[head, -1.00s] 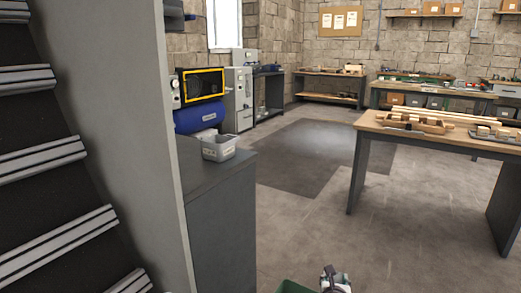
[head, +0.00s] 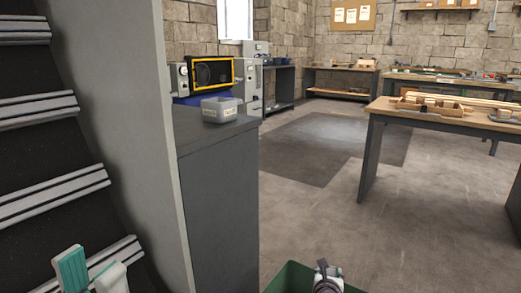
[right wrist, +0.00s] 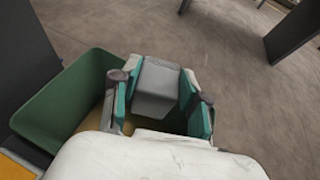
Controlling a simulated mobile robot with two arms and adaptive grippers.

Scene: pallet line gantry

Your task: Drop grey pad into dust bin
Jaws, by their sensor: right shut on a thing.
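In the right wrist view my right gripper (right wrist: 158,98) is shut on the grey pad (right wrist: 157,82), a blocky grey piece between its two teal fingers. The dust bin, an open green bin (right wrist: 60,92), lies below and to the left of the fingers; the pad overlaps its far right side in this view. I cannot tell how high the pad is above the rim. In the head view the bin (head: 283,280) and part of my right arm (head: 327,278) show at the bottom edge; the pad is hidden there. My left gripper (head: 88,272) shows at the lower left, its opening unclear.
A grey panel (head: 120,120) with a dark slatted rack (head: 50,150) stands close on the left. Beside it is a dark cabinet (head: 217,190) with a small grey labelled box (head: 219,109). A wooden-topped table (head: 440,115) stands right. Floor (head: 310,220) between is clear.

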